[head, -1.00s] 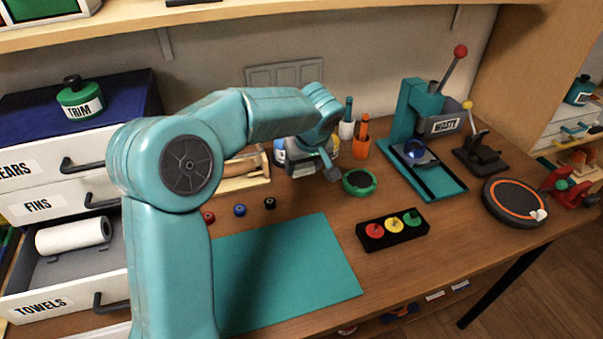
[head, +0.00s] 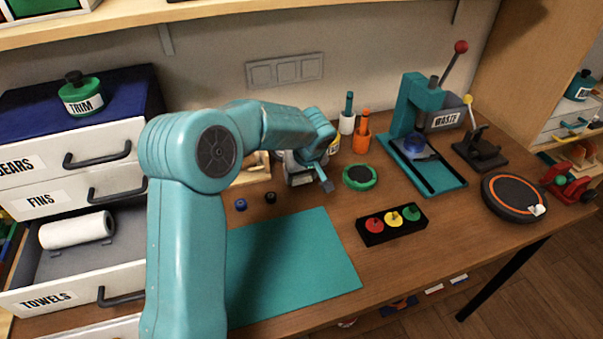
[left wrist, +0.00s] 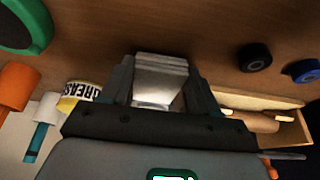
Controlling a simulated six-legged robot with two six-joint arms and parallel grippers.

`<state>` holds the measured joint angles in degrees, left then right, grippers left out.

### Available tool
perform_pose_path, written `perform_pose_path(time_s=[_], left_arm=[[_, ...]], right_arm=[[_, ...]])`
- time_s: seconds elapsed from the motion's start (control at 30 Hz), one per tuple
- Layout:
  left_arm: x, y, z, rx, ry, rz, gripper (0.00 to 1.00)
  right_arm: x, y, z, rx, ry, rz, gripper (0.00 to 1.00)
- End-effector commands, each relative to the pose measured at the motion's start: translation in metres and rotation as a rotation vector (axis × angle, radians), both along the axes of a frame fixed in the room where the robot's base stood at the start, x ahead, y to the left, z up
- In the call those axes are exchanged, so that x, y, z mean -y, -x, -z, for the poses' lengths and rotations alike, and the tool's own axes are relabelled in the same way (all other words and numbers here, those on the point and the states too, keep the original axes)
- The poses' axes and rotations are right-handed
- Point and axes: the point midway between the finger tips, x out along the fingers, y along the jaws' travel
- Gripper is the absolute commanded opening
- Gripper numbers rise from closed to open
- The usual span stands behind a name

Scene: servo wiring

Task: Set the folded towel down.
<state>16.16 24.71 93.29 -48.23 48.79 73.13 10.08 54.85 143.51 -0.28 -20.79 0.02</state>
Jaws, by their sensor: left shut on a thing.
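My left gripper (left wrist: 158,88) is shut on the folded towel (left wrist: 160,72), a pale grey layered pad held between its two dark fingers in the left wrist view. In the head view my left gripper (head: 322,184) is over the back middle of the wooden table, just left of the round green dish. The towel cannot be made out clearly there. Whether it touches the table I cannot tell. My right gripper is not in view.
A teal mat (head: 300,265) lies bare in front. Black-and-coloured button block (head: 391,225) is to its right. The green dish (head: 360,177), orange cup (head: 361,141) and teal press (head: 412,125) stand behind. A blue wheel (head: 240,205) lies left. The open towels drawer (head: 75,262) holds a white roll.

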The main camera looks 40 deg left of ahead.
Motion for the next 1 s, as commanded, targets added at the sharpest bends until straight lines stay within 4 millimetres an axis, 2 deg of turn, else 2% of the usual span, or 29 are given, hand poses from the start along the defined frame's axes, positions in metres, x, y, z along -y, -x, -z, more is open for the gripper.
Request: perform_pose_path(time_s=[0.07,0.1,0.13,0.17,0.43,0.57,0.9,1.0], left_arm=[[0.000,0.000,0.004,0.000,0.000,0.000,0.32],[0.000,0.000,0.002,0.000,0.000,0.000,0.73],[0.000,0.000,0.002,0.000,0.000,0.000,0.83],[0.000,0.000,0.002,0.000,0.000,0.000,0.86],[0.000,0.000,0.001,0.000,0.000,0.000,0.86],[0.002,0.001,-0.008,0.003,-0.001,0.001,0.86],[0.029,0.014,-0.079,0.006,0.000,0.001,0.86],[0.035,0.017,-0.095,0.003,-0.001,0.002,0.86]], right_arm=[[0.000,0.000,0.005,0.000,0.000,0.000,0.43],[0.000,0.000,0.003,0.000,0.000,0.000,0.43],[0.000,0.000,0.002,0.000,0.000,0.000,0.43],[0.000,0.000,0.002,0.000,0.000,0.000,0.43],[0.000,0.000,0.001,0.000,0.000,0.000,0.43],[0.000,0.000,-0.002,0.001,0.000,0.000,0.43],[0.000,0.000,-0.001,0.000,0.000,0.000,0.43],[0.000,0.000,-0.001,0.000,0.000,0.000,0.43]])
